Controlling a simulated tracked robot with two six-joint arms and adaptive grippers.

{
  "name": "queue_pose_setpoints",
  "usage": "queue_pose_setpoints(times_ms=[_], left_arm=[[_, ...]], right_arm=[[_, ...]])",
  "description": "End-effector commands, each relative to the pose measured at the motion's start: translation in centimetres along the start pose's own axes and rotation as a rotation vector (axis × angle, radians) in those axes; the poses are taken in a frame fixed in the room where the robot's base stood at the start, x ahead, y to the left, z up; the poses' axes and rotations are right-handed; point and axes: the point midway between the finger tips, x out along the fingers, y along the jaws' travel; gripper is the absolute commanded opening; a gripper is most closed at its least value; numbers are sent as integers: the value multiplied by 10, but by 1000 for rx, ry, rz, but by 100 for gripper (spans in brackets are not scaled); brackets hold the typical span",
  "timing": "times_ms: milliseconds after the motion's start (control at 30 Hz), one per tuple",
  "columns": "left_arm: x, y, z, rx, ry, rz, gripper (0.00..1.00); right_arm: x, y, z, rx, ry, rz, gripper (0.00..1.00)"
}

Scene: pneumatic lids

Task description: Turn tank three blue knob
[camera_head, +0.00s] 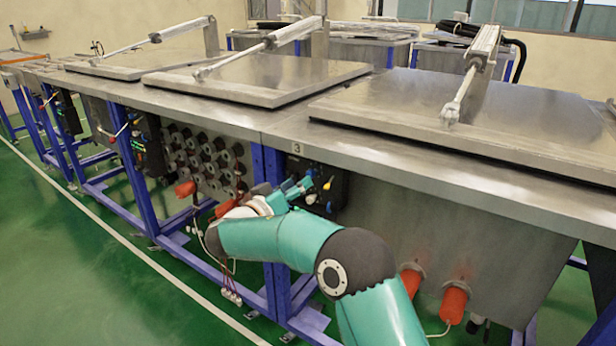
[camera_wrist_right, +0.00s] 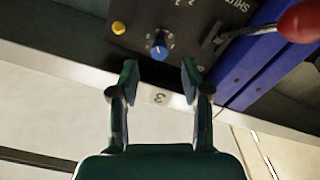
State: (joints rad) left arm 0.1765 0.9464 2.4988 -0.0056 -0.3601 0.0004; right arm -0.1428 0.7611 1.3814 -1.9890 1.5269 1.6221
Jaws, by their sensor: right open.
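The blue knob (camera_wrist_right: 159,51) sits on a black control panel (camera_wrist_right: 185,20) in the right wrist view, with a marked scale around it. My right gripper (camera_wrist_right: 160,73) is open and empty. Its two fingertips are spread to either side of the knob's line, and the knob shows between and just beyond them; I see no contact. A white label with a 3 (camera_wrist_right: 160,97) is on the tank edge between the fingers. In the head view my right gripper (camera_head: 297,187) is at the control panel (camera_head: 330,188) under the tank's 3 label (camera_head: 297,148). My left gripper is not in view.
A yellow button (camera_wrist_right: 118,28) is beside the knob, and a red-handled lever (camera_wrist_right: 298,22) is on the other side. A blue frame post (camera_wrist_right: 265,65) stands near the panel. Steel tank tops with closed lids (camera_head: 500,110) lie above the panel. Orange-red fittings (camera_head: 453,305) stick out at lower right.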

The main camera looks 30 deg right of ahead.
Motion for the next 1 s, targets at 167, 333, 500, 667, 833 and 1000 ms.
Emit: queue_pose_setpoints(times_ms=[167,333,500,667,833,1000], left_arm=[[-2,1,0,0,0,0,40],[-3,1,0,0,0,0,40],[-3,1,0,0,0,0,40],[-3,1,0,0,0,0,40],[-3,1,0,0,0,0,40],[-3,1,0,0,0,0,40]], right_arm=[[33,1,0,0,-1,2,47],[50,1,1,-1,-2,2,47],[54,0,1,-1,-1,0,47],[54,0,1,-1,-1,0,47],[54,0,1,-1,-1,0,25],[54,0,1,-1,-1,0,0]])
